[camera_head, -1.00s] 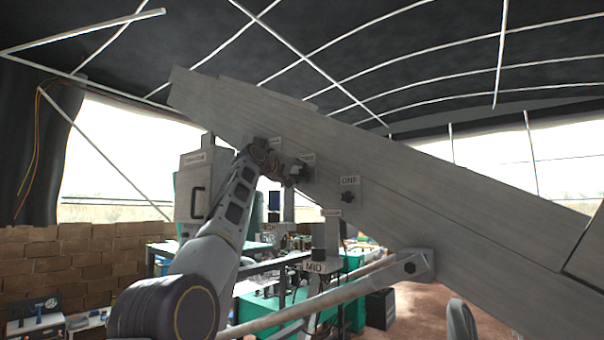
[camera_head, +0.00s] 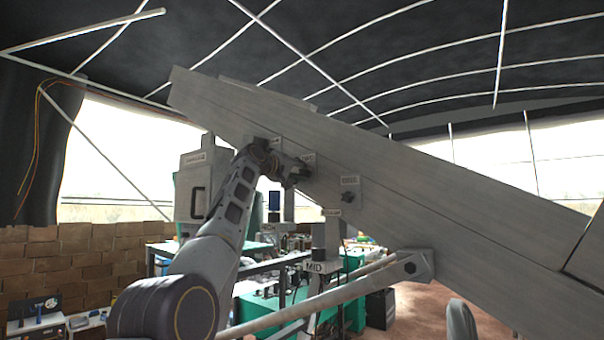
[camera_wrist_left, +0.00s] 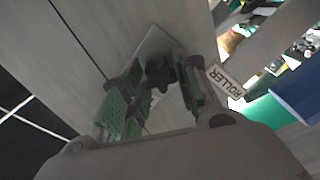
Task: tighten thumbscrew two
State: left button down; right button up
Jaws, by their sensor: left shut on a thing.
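My left gripper (camera_head: 297,174) is up against the side of the long grey sloping beam (camera_head: 440,205) in the head view. In the left wrist view its green-padded fingers (camera_wrist_left: 158,84) stand on either side of a dark lobed thumbscrew (camera_wrist_left: 157,74) and are shut on it. That thumbscrew sits on a pale metal plate (camera_wrist_left: 152,42). A small label (camera_head: 308,158) above the gripper is too small to read. Thumbscrew one (camera_head: 348,197) is free on its own plate to the lower right, under the label ONE (camera_head: 349,180). My right gripper is not in view.
A ROLLER label (camera_wrist_left: 225,82) hangs close beside the fingers in the left wrist view. A grey control box (camera_head: 197,185) stands left of my arm. A MID-labelled post (camera_head: 318,266) and a diagonal strut (camera_head: 350,285) are below the beam. Benches stand behind.

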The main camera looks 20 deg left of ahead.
aim_at(302, 171)
pick_arm(q)
jog(key=shift+m, duration=1)
jog(key=c, duration=1.1)
grip_release()
jog(key=shift+b+v, duration=1)
jog(key=shift+b, duration=0.25)
jog(key=shift+b+v, duration=0.95)
jog(key=shift+v, duration=0.05)
